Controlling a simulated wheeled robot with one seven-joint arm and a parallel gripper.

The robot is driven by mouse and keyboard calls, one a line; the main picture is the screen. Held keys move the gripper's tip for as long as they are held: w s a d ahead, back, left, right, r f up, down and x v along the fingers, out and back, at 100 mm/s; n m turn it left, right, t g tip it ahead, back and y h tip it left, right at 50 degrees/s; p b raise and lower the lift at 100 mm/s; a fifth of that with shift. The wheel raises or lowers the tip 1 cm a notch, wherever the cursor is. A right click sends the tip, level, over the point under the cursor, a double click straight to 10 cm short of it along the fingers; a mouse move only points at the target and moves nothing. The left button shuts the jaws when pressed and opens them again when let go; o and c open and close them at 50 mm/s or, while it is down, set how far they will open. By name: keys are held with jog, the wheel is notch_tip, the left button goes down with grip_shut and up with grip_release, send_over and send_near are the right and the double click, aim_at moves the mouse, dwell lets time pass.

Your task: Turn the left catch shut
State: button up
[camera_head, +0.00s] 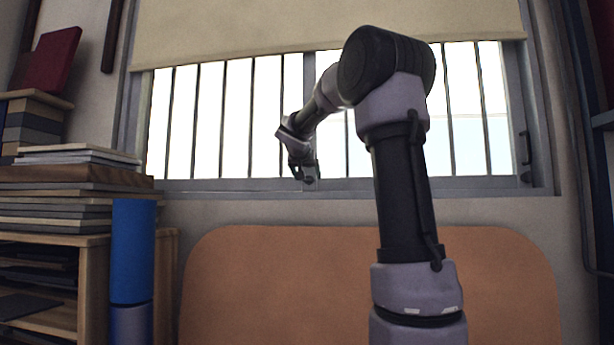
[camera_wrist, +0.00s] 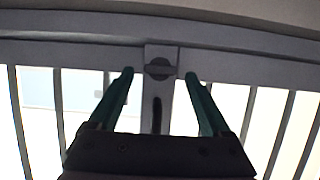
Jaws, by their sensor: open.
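The left catch is a small grey round knob (camera_wrist: 160,68) with a flat bar across it, on the window's middle upright where it meets the rail. In the wrist view its bar lies roughly level across the picture. In the head view the catch (camera_head: 309,181) is small, just by my gripper's end. My gripper (camera_wrist: 159,76) is open and empty, its two green fingers on either side of the catch, apart from it as far as I can see. In the head view my gripper (camera_head: 303,172) is at the window's lower middle, its fingers hard to make out.
A dark handle (camera_head: 525,148) and a second catch (camera_head: 527,177) are on the window's right side. Thin upright bars cross the panes. A dark slotted pull (camera_wrist: 157,115) sits by the catch. A brown padded board (camera_head: 260,280) stands below the window, and stacked boards (camera_head: 70,190) are at left.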

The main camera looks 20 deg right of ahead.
grip_shut()
jog(key=n+h, duration=0.1)
jog(key=n+g+h, duration=0.1)
jog(key=n, duration=0.1)
jog(key=shift+w+a+f, duration=0.15)
jog(key=shift+w+a, duration=0.05)
jog(key=shift+a, duration=0.15)
jog(key=shift+w+a+f+n+h, duration=0.2)
jog(key=shift+n+h, duration=0.7)
jog(key=shift+n, duration=0.85)
jog(key=shift+s+a+f+n+h, duration=0.1)
jog(key=shift+f+n+h, duration=0.2)
jog(key=shift+n+h, duration=1)
jog(key=shift+w+a+f+n+h, duration=0.2)
jog(key=shift+n+h, duration=0.3)
jog(key=shift+n, duration=1.65)
jog(key=shift+d+f, duration=0.1)
jog(key=shift+d, duration=0.05)
